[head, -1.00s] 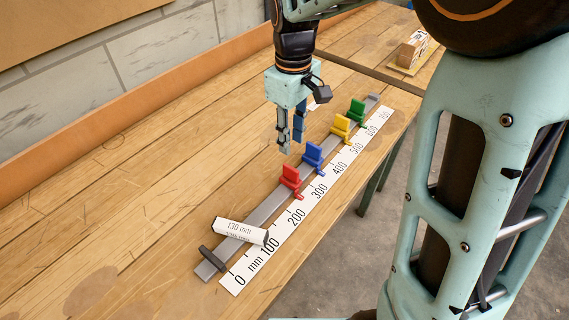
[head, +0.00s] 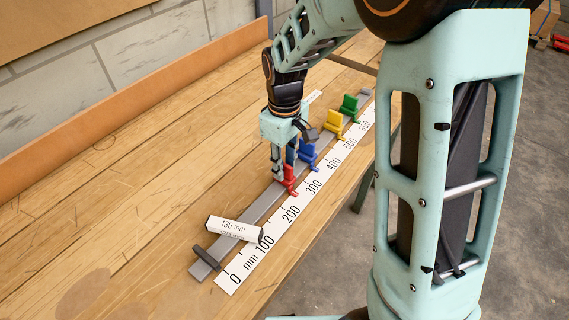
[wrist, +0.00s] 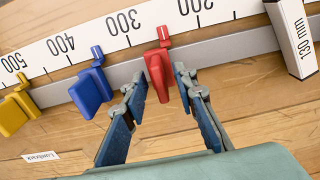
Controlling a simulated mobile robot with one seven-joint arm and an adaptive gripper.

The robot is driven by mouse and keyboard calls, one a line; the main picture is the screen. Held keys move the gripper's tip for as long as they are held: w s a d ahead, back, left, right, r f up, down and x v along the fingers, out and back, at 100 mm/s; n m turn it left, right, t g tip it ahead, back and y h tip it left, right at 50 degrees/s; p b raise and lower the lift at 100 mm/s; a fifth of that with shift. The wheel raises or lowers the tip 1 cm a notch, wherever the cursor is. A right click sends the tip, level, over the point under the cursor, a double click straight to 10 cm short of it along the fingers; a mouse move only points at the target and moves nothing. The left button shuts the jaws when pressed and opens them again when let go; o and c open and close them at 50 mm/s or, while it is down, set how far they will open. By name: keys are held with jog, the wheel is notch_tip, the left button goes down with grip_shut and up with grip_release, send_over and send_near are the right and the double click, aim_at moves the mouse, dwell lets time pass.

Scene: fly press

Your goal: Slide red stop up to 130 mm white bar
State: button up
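The red stop (head: 289,181) sits on the grey rail (head: 259,207), its pointer between 200 and 300 on the scale. My gripper (head: 284,173) is lowered over it. In the wrist view, my gripper's fingers (wrist: 160,79) are apart, one on each side of the red stop (wrist: 159,75). A small gap shows on the left; whether the right fingertip touches is unclear. The white bar (head: 232,229), marked 130 mm, lies across the rail near the zero end, clear of the red stop. It also shows at the wrist view's right edge (wrist: 292,38).
The blue (head: 308,155), yellow (head: 334,123) and green (head: 349,107) stops stand farther up the rail. A dark end piece (head: 206,258) crosses the rail by zero. The white scale (head: 273,238) runs alongside. The wooden bench (head: 150,190) left of the rail is clear.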

jog(key=shift+c, duration=0.6)
grip_shut()
jog(key=s+a, duration=0.2)
jog(key=s, duration=0.1)
jog(key=s+a, duration=0.5)
jog(key=s, duration=0.1)
jog(key=shift+s+a+b, duration=0.2)
jog(key=shift+b, duration=0.15)
jog(key=shift+o, duration=0.6)
grip_release()
